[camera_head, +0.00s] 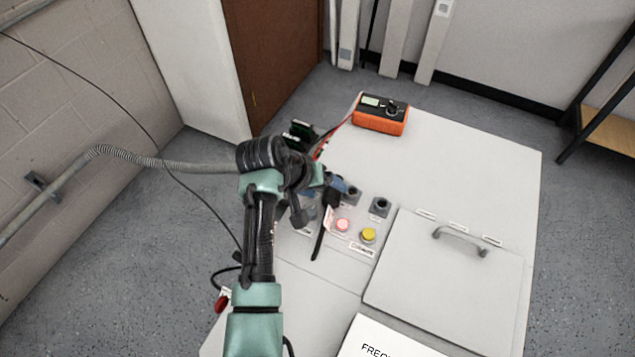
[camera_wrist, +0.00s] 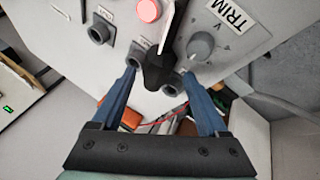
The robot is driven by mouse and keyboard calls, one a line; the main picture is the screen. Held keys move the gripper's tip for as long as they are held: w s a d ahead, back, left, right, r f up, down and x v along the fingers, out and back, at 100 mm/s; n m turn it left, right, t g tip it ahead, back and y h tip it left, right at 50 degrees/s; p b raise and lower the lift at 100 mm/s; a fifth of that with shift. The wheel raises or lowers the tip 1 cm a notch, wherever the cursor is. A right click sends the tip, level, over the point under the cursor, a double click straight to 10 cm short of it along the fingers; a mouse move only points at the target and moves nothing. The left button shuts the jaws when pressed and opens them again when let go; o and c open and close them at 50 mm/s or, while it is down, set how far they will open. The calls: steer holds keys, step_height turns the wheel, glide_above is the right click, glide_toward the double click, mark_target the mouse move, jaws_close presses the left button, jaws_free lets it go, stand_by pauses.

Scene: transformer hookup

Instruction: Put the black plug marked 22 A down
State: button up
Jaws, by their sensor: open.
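In the wrist view a black plug (camera_wrist: 157,74) with a thick black lead sits between the blue fingertips of my gripper (camera_wrist: 162,75). The fingers are apart, with a gap on at least the left side of the plug. The plug is at the panel edge, among the dark round sockets; I cannot tell whether it is seated in one. In the head view my gripper (camera_head: 337,184) is over the sockets, and the black lead (camera_head: 319,242) hangs down the panel to the left of the lit red button. No 22 A marking is readable.
Grey sockets (camera_head: 380,206), a lit red button (camera_head: 342,225) and a yellow button (camera_head: 368,235) are close by on the panel. A lid with a handle (camera_head: 462,240) is to the right. An orange meter (camera_head: 381,115) stands behind. The white top (camera_head: 465,150) is clear right of the meter.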

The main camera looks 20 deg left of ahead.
steer(key=v, duration=1.2)
steer(key=shift+r, duration=0.15)
